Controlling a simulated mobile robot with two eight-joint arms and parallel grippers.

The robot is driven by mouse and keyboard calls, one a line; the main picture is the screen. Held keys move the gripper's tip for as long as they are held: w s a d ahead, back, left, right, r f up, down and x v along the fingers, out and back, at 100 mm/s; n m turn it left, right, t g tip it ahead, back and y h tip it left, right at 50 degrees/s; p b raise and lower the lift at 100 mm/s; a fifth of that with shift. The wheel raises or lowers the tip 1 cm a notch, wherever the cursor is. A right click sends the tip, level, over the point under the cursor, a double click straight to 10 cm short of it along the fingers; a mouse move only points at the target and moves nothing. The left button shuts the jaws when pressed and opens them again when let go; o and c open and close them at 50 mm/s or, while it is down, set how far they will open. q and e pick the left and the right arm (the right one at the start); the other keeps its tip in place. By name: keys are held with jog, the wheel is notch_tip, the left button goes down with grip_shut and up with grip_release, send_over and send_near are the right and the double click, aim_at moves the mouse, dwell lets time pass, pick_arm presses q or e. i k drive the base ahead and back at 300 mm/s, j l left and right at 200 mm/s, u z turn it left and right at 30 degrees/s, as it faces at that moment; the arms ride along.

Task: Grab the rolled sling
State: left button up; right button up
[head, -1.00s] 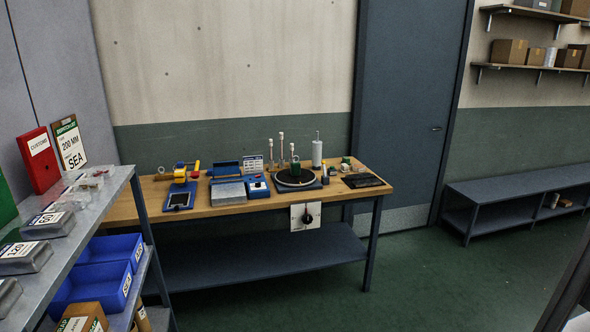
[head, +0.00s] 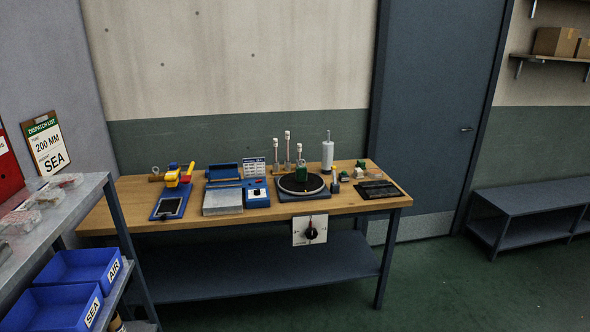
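I cannot clearly make out a rolled sling. A small green and white item (head: 360,165) lies near the bench's right end, also too small to identify. Neither of my grippers shows in the head view.
The bench also holds a yellow-and-red tool (head: 178,175), a grey block (head: 222,201), a blue control box (head: 257,192) and a white bottle (head: 327,152). A metal shelf (head: 75,215) with blue bins (head: 80,270) stands at left. Green floor (head: 430,290) at right is clear.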

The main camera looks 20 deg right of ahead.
aim_at(301, 171)
jog(key=i+l+u, duration=0.1)
jog(key=i+l, duration=0.15)
jog(key=i+l+u, duration=0.1)
jog(key=l, duration=0.35)
jog(key=i+l+u, duration=0.1)
jog(key=i+l, duration=0.2)
jog(key=i+l+u, duration=0.1)
jog(key=l, duration=0.35)
jog(key=i+l+u, duration=0.1)
jog(key=i+l, duration=0.15)
jog(key=l, duration=0.2)
jog(key=i+l+u, duration=0.1)
jog(key=l, duration=0.3)
jog(key=i+l+u, duration=0.1)
jog(key=i+l, duration=0.15)
jog(key=l, duration=0.2)
jog(key=i+l+u, duration=0.1)
jog(key=l, duration=0.35)
jog(key=i+l, duration=0.5)
jog(key=l+u, duration=0.05)
jog(key=l, duration=0.05)
